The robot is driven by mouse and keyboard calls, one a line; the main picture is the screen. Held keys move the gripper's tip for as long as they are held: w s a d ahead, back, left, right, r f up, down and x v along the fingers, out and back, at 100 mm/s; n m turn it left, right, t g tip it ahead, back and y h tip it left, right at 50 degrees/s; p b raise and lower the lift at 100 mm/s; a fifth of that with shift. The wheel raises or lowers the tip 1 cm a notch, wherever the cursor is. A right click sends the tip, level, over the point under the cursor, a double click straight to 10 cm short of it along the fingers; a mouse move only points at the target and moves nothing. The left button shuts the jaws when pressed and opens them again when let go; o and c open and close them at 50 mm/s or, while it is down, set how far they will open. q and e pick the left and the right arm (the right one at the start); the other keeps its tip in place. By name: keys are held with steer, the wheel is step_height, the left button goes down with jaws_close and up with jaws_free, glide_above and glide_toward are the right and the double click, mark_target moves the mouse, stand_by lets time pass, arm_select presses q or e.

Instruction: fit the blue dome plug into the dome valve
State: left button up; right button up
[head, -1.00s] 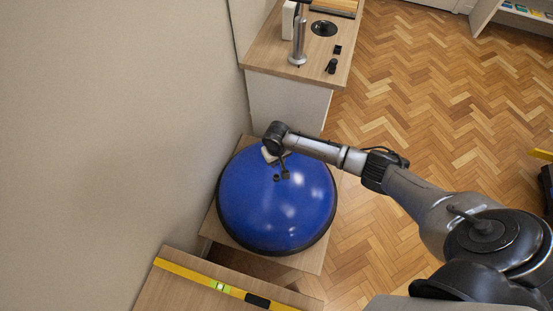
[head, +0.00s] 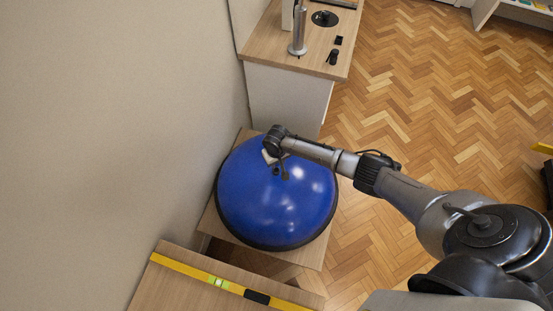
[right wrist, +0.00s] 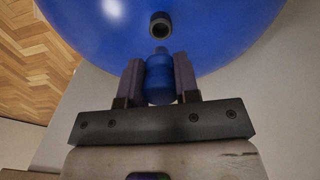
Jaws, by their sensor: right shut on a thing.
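The blue dome (head: 272,210) rests flat side down on a wooden stand beside the wall. Its valve (right wrist: 160,25) is a dark ring with an open hole, and it shows as a small dark spot in the head view (head: 276,171). My right gripper (right wrist: 159,75) is shut on the blue dome plug (right wrist: 159,80), which sits between the two fingers with its narrow tip toward the valve. A small gap shows between the tip and the valve. My left gripper is not in view.
A wooden counter (head: 270,45) with a metal post (head: 298,35) and small black items stands behind the dome. A yellow spirit level (head: 190,269) lies on a wooden surface in front. The wall is close on the left. Open parquet floor (head: 410,110) lies on the right.

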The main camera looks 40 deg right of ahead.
mark_target(277, 165)
steer(key=shift+f+b, duration=0.75)
steer(key=shift+f, duration=0.8)
steer(key=shift+p, duration=0.45)
steer(key=shift+p, duration=0.35)
stand_by(0.6)
stand_by(0.4)
